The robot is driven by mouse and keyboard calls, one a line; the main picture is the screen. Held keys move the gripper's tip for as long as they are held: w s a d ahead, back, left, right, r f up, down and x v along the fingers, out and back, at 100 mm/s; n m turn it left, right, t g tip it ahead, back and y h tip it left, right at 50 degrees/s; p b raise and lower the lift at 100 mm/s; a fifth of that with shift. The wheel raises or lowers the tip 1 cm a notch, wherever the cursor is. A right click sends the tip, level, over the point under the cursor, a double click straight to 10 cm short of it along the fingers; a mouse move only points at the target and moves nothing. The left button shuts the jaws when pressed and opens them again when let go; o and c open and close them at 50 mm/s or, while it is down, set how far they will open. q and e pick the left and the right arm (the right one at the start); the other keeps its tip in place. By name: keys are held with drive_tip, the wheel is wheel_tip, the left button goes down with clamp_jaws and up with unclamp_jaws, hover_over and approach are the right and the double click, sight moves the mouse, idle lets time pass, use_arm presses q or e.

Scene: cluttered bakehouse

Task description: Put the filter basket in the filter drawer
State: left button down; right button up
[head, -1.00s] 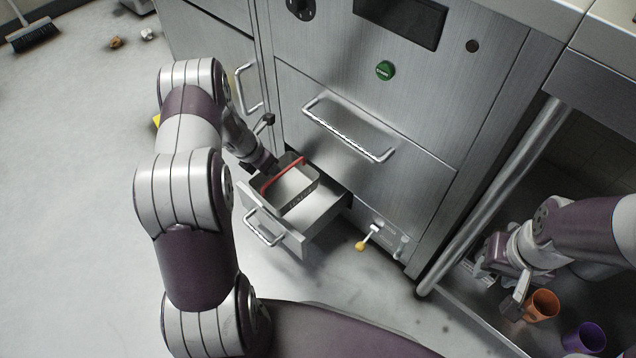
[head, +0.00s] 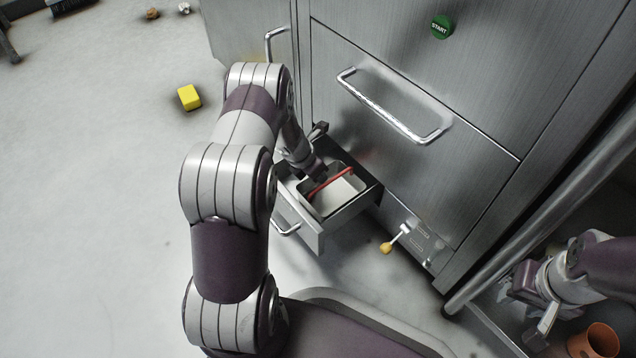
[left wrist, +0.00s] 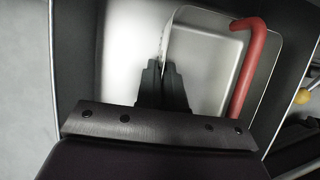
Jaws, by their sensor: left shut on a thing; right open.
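The filter basket (head: 345,191) is a pale, open box with a red handle. It sits low inside the pulled-out filter drawer (head: 350,216) at the base of the steel machine. My left gripper (head: 319,173) reaches down into the drawer at the basket's left side. In the left wrist view its fingers (left wrist: 161,75) are shut on the wall of the basket (left wrist: 208,70), with the drawer around it. Whether the basket touches the drawer floor cannot be told. My right gripper (head: 543,318) is open at the lower right, away from the drawer.
The machine has a large front handle (head: 395,108) above the drawer and a green start button (head: 441,27). A yellow-knobbed lever (head: 388,247) sits right of the drawer. A yellow block (head: 189,97) lies on the floor. An orange cup (head: 597,342) stands near my right gripper.

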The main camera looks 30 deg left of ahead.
use_arm(q)
drive_tip(key=shift+f, duration=0.45)
drive_tip(key=c, duration=1.3)
unclamp_jaws()
drive_tip(key=shift+o, duration=0.2)
use_arm(e)
drive_tip(key=shift+f, duration=0.35)
